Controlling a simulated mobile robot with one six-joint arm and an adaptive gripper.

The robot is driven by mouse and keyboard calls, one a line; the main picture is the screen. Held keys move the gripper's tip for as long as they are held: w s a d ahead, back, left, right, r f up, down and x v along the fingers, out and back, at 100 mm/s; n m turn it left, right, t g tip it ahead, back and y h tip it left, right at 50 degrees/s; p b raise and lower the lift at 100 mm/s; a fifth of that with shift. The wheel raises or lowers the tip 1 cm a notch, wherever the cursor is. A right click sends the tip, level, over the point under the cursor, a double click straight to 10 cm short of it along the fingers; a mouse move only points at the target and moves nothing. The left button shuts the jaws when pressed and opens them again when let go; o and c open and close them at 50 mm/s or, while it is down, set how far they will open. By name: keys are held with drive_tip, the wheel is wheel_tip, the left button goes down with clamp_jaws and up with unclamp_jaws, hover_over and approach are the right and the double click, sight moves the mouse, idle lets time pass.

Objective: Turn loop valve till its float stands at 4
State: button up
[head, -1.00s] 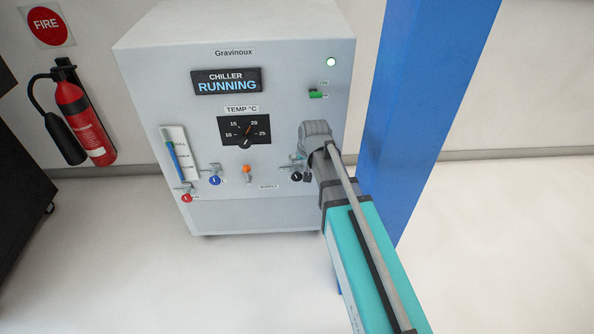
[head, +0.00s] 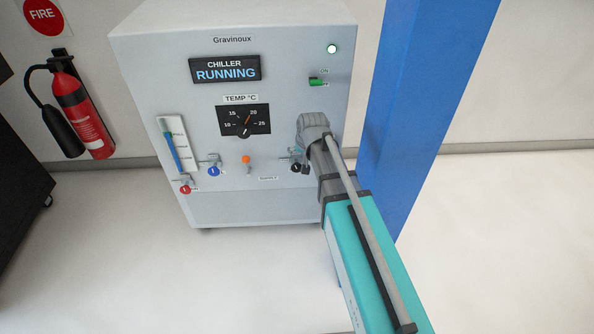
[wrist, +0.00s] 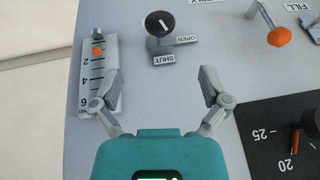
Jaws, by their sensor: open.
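The loop valve's black knob (wrist: 160,23) with a white pointer mark shows at the top of the wrist view, beside OPEN and SHUT labels. It also shows in the head view (head: 296,168), partly beside my arm. A white scale (wrist: 110,65) numbered 2, 4, 6 stands left of the knob in the wrist view. Its orange float (wrist: 97,37) sits beyond the 2, near the zero end. My gripper (wrist: 160,72) is open and empty, its fingers apart, with the knob beyond them. In the head view my arm hides the scale.
The chiller front (head: 235,208) carries a temperature dial (head: 243,121), an orange-tipped lever (head: 246,160), a blue valve (head: 213,170) and a red valve (head: 185,188). A blue pillar (head: 425,100) stands close on the right. A fire extinguisher (head: 85,110) hangs at left.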

sight(297, 166)
drive_tip(key=shift+b+x, duration=4.9)
drive_tip(key=shift+x, duration=0.75)
drive_tip(key=c, duration=1.2)
drive_tip(key=shift+o, duration=0.2)
